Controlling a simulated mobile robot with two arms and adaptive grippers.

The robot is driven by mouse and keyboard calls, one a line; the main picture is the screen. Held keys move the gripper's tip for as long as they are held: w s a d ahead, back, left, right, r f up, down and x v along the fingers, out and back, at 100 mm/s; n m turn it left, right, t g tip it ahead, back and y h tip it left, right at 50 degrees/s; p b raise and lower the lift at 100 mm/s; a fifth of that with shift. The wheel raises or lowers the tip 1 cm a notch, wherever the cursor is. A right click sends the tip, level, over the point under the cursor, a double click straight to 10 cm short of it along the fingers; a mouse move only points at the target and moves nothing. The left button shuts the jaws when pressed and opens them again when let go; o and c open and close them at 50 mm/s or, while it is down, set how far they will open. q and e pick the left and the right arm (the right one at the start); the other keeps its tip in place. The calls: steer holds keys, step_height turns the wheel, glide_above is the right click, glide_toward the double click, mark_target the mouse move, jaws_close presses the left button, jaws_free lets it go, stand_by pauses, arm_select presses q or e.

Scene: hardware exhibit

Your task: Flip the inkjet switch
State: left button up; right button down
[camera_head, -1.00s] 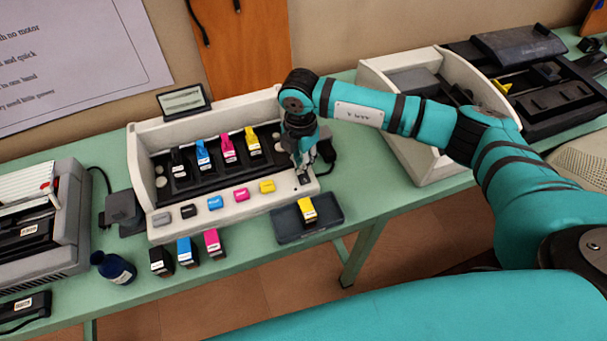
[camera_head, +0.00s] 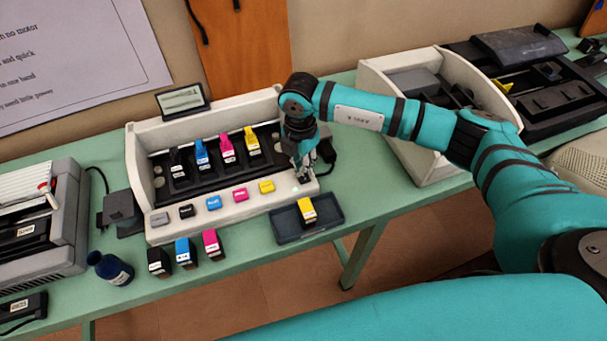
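The inkjet printer (camera_head: 238,208) is an open pale unit on the green table, with a row of ink cartridges inside and coloured buttons along its front ledge. My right gripper (camera_head: 305,174) points down at the right end of that ledge, where the small dark switch (camera_head: 306,180) sits. The fingertips are at or just above the switch and partly hide it. I cannot tell whether they touch it, which way it is tipped, or whether the fingers are shut. A small pale green light (camera_head: 296,189) shows beside it. My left gripper is out of view.
A dark tray (camera_head: 290,226) with a yellow cartridge (camera_head: 307,209) stands in front of the switch. Loose cartridges (camera_head: 184,250) and a blue bottle (camera_head: 112,268) stand along the front edge. Another pale open machine (camera_head: 408,150) is at right; the table between is mostly clear.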

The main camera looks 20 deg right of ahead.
steer(key=shift+s, duration=0.1)
steer(key=shift+r+p, duration=0.8)
steer(key=shift+r, duration=0.15)
steer(key=shift+r+p, duration=1.6)
steer(key=shift+r, duration=0.9)
